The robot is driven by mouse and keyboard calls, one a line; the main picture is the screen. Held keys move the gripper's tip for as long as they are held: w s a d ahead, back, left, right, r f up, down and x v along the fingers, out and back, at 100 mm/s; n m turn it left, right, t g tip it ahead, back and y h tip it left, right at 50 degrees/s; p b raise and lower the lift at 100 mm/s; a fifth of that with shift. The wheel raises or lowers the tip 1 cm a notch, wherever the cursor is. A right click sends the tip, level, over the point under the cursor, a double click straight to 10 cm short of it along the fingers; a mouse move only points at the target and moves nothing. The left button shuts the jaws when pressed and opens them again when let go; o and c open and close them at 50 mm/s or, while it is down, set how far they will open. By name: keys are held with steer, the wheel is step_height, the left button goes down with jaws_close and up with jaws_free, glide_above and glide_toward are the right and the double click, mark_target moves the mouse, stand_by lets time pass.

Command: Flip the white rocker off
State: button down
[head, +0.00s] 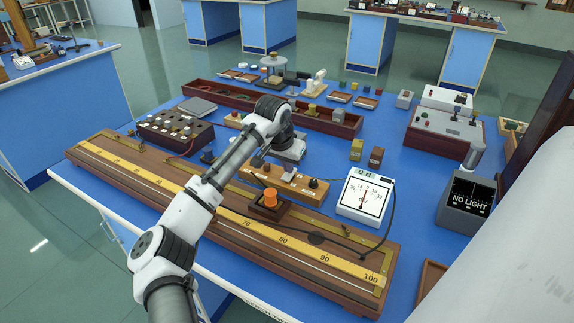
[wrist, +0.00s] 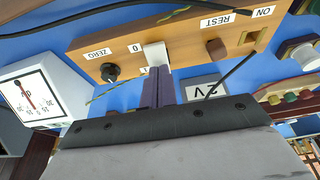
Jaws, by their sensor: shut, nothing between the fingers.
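The white rocker (wrist: 156,56) sits on the front edge area of a wooden switch board (wrist: 122,43), between a "0" label (wrist: 136,47) and a partly covered "1" label (wrist: 145,71). My gripper (wrist: 158,75) is shut and empty, its fingertips right at the rocker's lower end in the wrist view; I cannot tell whether they touch. I cannot make out the rocker there.
A black ZERO knob (wrist: 109,72) and a brown button (wrist: 216,48) flank the rocker. A dark cable or rod (wrist: 232,74) and a "2V" block (wrist: 204,88) are close by. A white dial meter (head: 365,196) and a "NO LIGHT" box (head: 467,198) stand to the right.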

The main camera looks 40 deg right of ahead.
mark_target(287, 176)
steer(key=shift+r, duration=0.1)
step_height(287, 176, up, 4)
steer(key=p, duration=0.4)
steer(key=shift+a, duration=0.15)
steer(key=s+a+b+v, duration=0.1)
steer(key=b+v, duration=0.1)
steer(key=v, duration=0.7)
steer(key=shift+a, duration=0.45)
